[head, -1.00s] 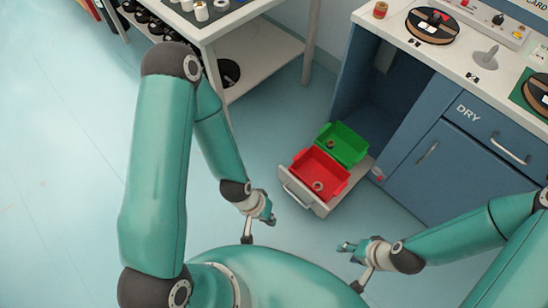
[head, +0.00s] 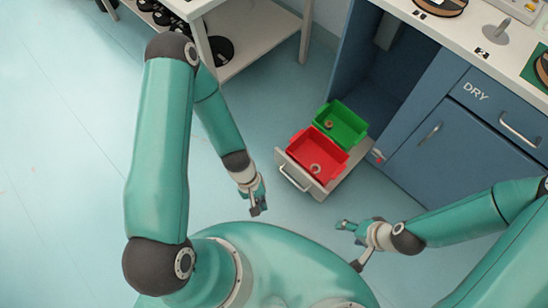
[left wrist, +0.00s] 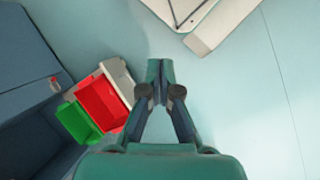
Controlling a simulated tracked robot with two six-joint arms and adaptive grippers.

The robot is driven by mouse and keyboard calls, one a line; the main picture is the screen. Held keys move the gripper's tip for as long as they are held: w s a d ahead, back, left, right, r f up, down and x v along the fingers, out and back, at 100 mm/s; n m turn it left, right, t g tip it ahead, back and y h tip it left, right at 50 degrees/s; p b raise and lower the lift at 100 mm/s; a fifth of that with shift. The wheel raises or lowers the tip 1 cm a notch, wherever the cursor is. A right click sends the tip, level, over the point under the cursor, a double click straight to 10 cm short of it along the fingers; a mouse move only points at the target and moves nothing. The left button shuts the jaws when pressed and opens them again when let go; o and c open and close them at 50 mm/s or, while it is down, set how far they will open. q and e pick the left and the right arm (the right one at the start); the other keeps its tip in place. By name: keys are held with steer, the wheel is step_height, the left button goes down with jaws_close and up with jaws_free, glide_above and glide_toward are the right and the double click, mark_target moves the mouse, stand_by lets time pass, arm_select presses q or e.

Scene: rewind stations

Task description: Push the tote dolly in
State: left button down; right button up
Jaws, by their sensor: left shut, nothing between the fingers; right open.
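The tote dolly (head: 327,186) is a low pale platform with a bar handle on its front. It carries a red tote (head: 319,152) in front and a green tote (head: 341,124) behind, each with a small ring-shaped thing inside. The dolly sticks out of an open bay (head: 372,77) in the blue bench. My left gripper (head: 258,210) is shut and empty, apart from the dolly, to the left of and in front of its handle. In the left wrist view the dolly (left wrist: 118,78) lies left of the shut fingers (left wrist: 160,64). My right gripper (head: 344,226) is open, apart from the dolly, at its front right.
A blue cabinet (head: 445,150) marked DRY stands right of the bay. A pale shelf table (head: 265,55) with dark spools stands to the left. The pale blue floor (head: 70,180) is clear at the left.

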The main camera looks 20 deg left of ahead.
arm_select(q)
step_height(320, 180, down, 11)
steer(key=w+d+n+h+b, duration=0.1)
steer(key=n+h+b, duration=0.2)
steer(key=n+b, duration=0.3)
steer(key=n+t+y+b, duration=0.3)
steer(key=n+t+b, duration=1.05)
steer(key=n, duration=0.55)
glide_toward(278, 152)
steer(key=shift+g, duration=0.25)
steer(key=x, duration=0.5)
steer(key=shift+w+f, duration=0.15)
steer(key=shift+f, duration=0.4)
steer(key=shift+w+d+r, duration=0.1)
steer(key=shift+w+d, duration=0.05)
steer(key=shift+w, duration=0.5)
arm_select(e)
step_height(278, 152, down, 22)
arm_select(q)
steer(key=shift+d, duration=0.1)
